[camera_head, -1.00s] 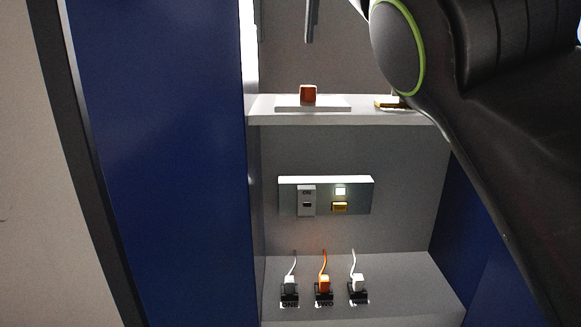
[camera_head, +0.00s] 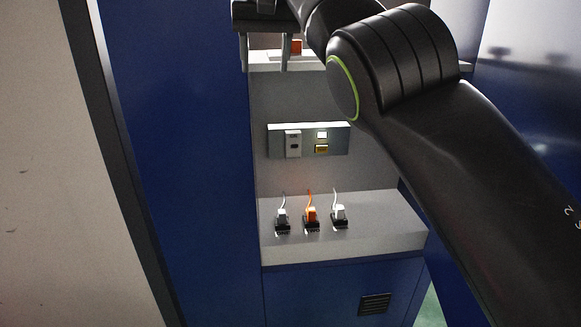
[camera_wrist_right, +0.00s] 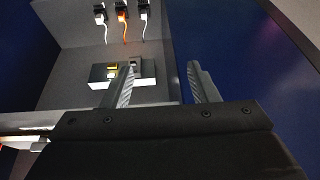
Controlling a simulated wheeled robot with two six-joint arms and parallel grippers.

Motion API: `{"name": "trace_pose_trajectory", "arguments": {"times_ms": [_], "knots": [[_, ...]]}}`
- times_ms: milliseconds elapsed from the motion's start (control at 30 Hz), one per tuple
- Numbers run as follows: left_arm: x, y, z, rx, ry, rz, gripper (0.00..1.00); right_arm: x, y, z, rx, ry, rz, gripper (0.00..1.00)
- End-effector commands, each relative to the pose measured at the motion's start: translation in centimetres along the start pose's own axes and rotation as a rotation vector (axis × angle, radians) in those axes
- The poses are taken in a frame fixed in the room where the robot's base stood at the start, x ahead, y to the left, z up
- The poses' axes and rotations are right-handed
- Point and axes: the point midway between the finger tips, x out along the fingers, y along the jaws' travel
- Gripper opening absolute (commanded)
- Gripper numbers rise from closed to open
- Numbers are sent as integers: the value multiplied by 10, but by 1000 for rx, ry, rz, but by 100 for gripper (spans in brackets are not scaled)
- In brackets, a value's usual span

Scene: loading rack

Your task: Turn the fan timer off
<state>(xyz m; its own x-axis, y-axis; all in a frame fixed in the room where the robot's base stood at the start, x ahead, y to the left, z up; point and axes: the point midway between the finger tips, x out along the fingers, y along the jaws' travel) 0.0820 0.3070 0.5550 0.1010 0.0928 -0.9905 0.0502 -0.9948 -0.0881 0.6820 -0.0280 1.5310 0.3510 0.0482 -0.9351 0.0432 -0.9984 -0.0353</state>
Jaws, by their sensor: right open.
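No part in view is legibly marked as the fan timer. A grey panel (camera_head: 338,143) on the back wall carries a light grey rocker-like unit (camera_head: 293,144), a lit white square (camera_head: 321,135) and a yellow button (camera_head: 321,149). An orange-red block or knob (camera_head: 296,47) sits on the shelf above, partly hidden by my arm. My right gripper (camera_head: 265,68) is open and empty at the upper left of the bay, in front of the shelf. My left gripper is not in view.
Three plugs with cords, including an orange one (camera_head: 311,214), stand on the lower ledge (camera_head: 385,222). The upper shelf (camera_head: 262,61) juts out above the panel. A blue wall (camera_head: 185,160) bounds the bay at left. My right arm covers the right side.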

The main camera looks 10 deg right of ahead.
Motion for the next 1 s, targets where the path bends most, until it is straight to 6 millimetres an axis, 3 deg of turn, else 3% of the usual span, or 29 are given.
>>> {"name": "trace_pose_trajectory", "arguments": {"times_ms": [467, 1000], "knots": [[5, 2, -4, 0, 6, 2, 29, 99, 25, -11, 20, -19, -10, 54], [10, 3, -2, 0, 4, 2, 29, 203, 53, -7, 40, -36, -14, 54]]}}
